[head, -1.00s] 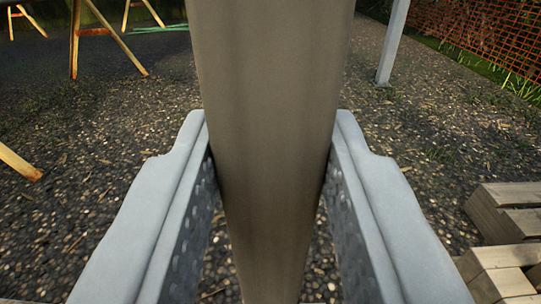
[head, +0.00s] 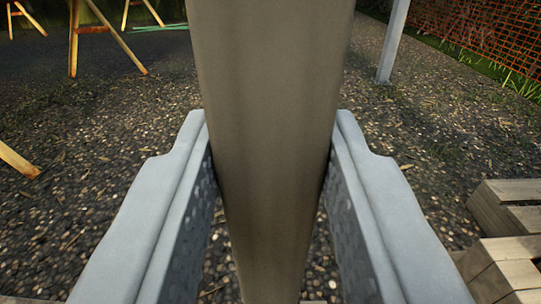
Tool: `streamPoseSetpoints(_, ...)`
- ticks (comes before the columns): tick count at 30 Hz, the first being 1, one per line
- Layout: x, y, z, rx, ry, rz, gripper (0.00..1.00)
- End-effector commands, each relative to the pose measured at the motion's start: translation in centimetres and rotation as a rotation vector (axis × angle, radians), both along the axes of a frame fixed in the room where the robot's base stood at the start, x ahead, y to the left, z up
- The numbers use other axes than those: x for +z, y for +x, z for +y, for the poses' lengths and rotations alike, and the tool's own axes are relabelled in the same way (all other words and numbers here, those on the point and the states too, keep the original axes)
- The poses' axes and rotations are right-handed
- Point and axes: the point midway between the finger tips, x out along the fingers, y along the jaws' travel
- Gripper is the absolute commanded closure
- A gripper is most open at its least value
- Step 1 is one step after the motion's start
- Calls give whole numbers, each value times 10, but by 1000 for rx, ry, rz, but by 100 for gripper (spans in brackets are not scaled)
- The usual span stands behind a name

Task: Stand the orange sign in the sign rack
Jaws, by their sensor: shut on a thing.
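My gripper (head: 270,140) is shut on a broad grey-brown post (head: 272,90), with one pale grey finger against each side. The post runs from the top edge of the view down between the fingers, narrowing toward the bottom. Its top is out of view. I cannot tell whether it is the pole of the orange sign, as no orange sign face shows. No sign rack can be made out for certain.
Wooden blocks or pallet timbers (head: 500,275) lie at the lower right. Wooden trestle legs (head: 74,40) stand at the upper left, and a pale metal post (head: 393,42) at the upper right. Orange mesh fencing (head: 475,35) runs behind. Gravel ground (head: 100,150) is open between.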

Motion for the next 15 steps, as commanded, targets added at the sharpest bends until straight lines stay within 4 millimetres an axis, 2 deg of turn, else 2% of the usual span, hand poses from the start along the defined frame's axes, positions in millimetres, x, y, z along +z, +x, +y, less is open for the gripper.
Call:
streamPoseSetpoints(11, -4, 0, 0, 0, 0, -1, 98)
streamPoseSetpoints(12, -4, 0, 0, 0, 0, -1, 65)
streamPoseSetpoints(15, -4, 0, 0, 0, 0, -1, 46)
